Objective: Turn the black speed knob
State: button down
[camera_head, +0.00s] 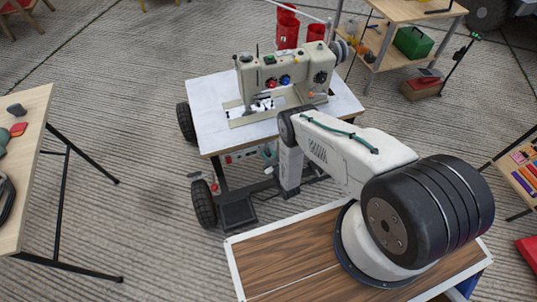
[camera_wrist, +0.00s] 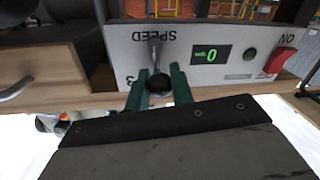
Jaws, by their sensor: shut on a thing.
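The black speed knob (camera_wrist: 160,83) is on a light grey control panel (camera_wrist: 232,72), under the upside-down word SPEED in the wrist view. My gripper (camera_wrist: 159,76) has its two green fingers on either side of the knob and is shut on it. A grey pointer or stem shows just above the knob. The panel's display (camera_wrist: 211,54) reads 0 in green. In the head view the panel (camera_head: 241,157) sits under the front edge of the sewing table, and my arm largely hides the gripper and knob.
A red switch (camera_wrist: 279,61) marked ON and a dark green round button (camera_wrist: 249,54) are on the same panel. A sewing machine (camera_head: 289,75) stands on the white wheeled table (camera_head: 212,100). A wooden table (camera_head: 27,115) is at left; open floor lies between.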

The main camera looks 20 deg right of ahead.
jog(key=shift+a+f+n, duration=0.1)
jog(key=shift+a+n, duration=0.25)
jog(key=shift+n, duration=0.9)
jog(key=shift+a+f+n, duration=0.1)
jog(key=shift+a+n, duration=0.25)
jog(key=shift+n, duration=0.9)
jog(key=c, duration=2.2)
grip_release()
jog(key=shift+g, duration=0.3)
jog(key=c, duration=2.2)
grip_release()
jog(key=c, duration=1.2)
grip_release()
jog(key=shift+c, duration=0.2)
jog(key=s, duration=0.7)
jog(key=shift+s+d+r, duration=0.25)
jog(key=shift+s+d, duration=0.1)
jog(key=shift+d, duration=0.05)
